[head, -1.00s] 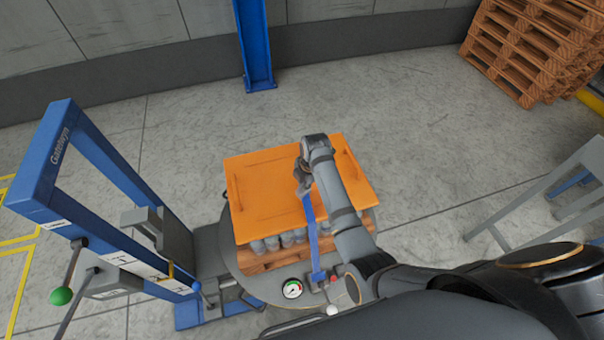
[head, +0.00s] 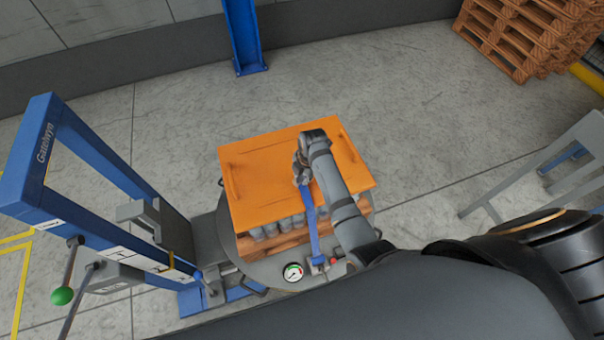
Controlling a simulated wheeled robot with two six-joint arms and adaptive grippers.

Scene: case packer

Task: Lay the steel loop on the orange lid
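The orange lid (head: 258,178) lies tilted in the picture, on top of a load of grey cylinders. My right gripper (head: 301,177) is over the right half of the lid, pointing down, close to its surface. A blue strap (head: 312,228) runs from a small buckle at the platform's front up past the lid's near edge to my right gripper's fingertips. The steel loop cannot be made out; the strap's upper end is hidden at the fingers. The fingers are too small and covered to show whether they are open or shut. My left gripper is not in view.
A blue frame (head: 22,185) with levers stands left of the load. A pressure gauge (head: 293,272) sits at the round platform's front. Grey cylinders (head: 271,229) show under the lid. Wooden pallets (head: 510,40) are stacked at the back right. The floor behind is clear.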

